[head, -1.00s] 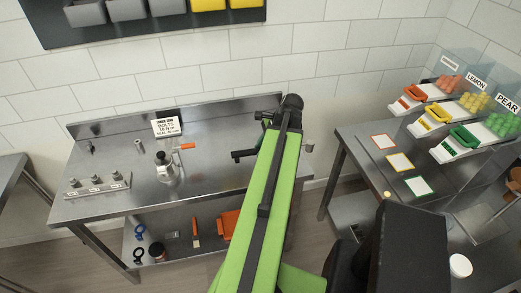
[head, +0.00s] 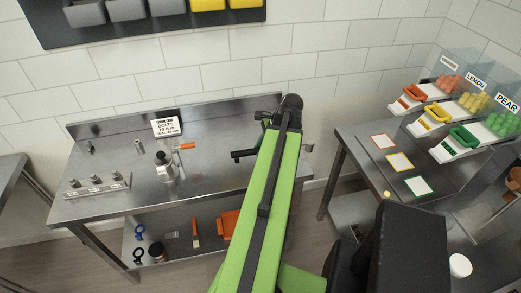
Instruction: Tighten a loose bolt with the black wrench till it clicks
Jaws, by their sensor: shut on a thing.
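My gripper (head: 258,152) is mostly hidden behind my green arm over the right part of the steel bench. A black bar-like thing, which looks like the black wrench (head: 242,156), sticks out to the left of the arm there, and the jaws are shut on it. Its far end and the fingertips are hidden. Several bolts stand in a metal block (head: 97,187) at the bench's front left, well apart from the gripper. From here I cannot tell which bolt is loose.
A metal fixture with an orange lever (head: 166,168) stands mid-bench, before a small bolts sign (head: 166,127). Small metal pieces stand behind the block. The lower shelf holds ring-shaped tools (head: 138,254), a jar and an orange bin (head: 229,223). A dispenser table (head: 362,160) stands right.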

